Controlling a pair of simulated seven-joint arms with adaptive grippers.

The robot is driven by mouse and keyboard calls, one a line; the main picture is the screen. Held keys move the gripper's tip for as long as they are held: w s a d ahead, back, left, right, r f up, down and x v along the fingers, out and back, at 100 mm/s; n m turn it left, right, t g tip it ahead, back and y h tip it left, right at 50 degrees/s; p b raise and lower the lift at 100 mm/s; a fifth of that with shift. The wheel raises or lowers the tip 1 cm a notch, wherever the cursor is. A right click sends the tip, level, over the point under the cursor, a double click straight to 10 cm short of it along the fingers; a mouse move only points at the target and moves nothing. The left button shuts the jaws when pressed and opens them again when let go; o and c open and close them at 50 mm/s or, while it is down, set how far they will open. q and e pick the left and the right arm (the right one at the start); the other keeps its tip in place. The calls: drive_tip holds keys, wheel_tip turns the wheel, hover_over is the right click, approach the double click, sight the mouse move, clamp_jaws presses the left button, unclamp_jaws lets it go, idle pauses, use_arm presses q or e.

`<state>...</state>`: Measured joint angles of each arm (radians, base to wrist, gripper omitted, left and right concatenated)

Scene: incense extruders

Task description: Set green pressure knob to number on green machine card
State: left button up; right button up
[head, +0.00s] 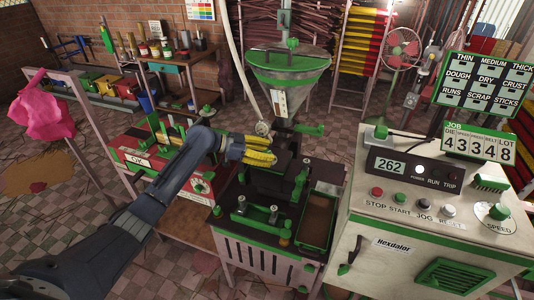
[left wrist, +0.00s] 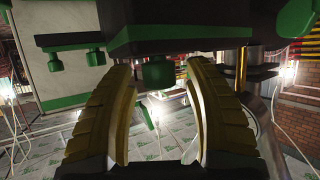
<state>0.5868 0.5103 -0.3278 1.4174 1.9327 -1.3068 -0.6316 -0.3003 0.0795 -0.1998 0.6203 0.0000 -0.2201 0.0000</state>
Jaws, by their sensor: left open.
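The green machine's JOB card (head: 477,144) stands on the cream control box and reads 4 3 3 4 8; the small labels above the digits are hard to read. The extruder with a green-rimmed hopper (head: 290,68) stands at the middle. My left gripper (head: 272,154), with yellow fingers, reaches in below the hopper. In the left wrist view its fingers (left wrist: 160,66) are open, and a small green knob (left wrist: 158,73) on a dark body shows between the tips. I cannot tell whether they touch it. Any number on this knob is hidden. My right gripper is out of view.
The control box (head: 400,225) at right has a display reading 262, several buttons and a green speed knob (head: 499,211). A red machine (head: 150,165) stands behind my left arm. A green-edged tray (head: 317,220) lies right of the clamps. A green lever (head: 310,129) sticks out nearby.

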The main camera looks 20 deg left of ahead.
use_arm(q)
drive_tip(key=shift+c, duration=0.3)
clamp_jaws()
drive_tip(key=shift+s+n+t, duration=0.1)
drive_tip(key=shift+n+t, duration=0.3)
drive_tip(key=shift+t, duration=0.1)
drive_tip(key=shift+n+t+y, duration=1.4)
drive_tip(key=shift+n+t, duration=0.2)
drive_tip(key=shift+n, duration=0.1)
drive_tip(key=shift+n+t+y, duration=0.8)
drive_tip(key=shift+n+y, duration=0.2)
drive_tip(key=shift+n, duration=0.1)
drive_tip(key=shift+n+y, duration=0.3)
